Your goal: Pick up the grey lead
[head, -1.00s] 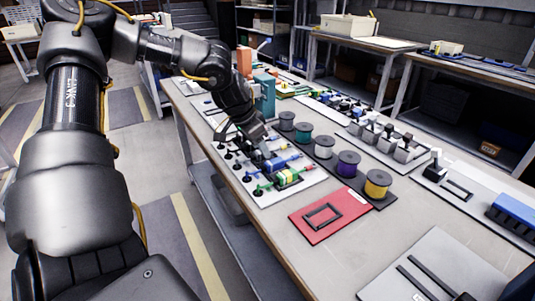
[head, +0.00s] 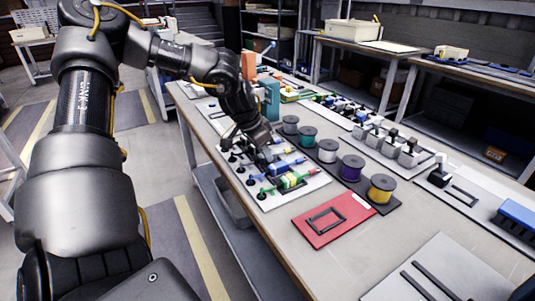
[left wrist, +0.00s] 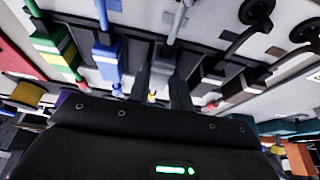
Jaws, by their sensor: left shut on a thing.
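The grey lead (left wrist: 178,22) shows in the left wrist view as a thin grey shaft running down to a grey body between my fingers. My left gripper (left wrist: 161,72) is shut on it, with one finger on each side. In the head view my left gripper (head: 263,153) is low over the white lead board (head: 292,196), and its fingers and wrist hide most of the grey lead. Beside it lie the blue lead (left wrist: 107,48) and the green and yellow lead (left wrist: 58,52). Darker leads (left wrist: 243,86) lie on the other side. My right gripper is out of view.
A row of spools stands right of the board, from a teal one (head: 290,125) to a yellow one (head: 382,188). A red mat (head: 334,219) with a black frame lies nearer. A teal block (head: 268,98) stands behind my gripper.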

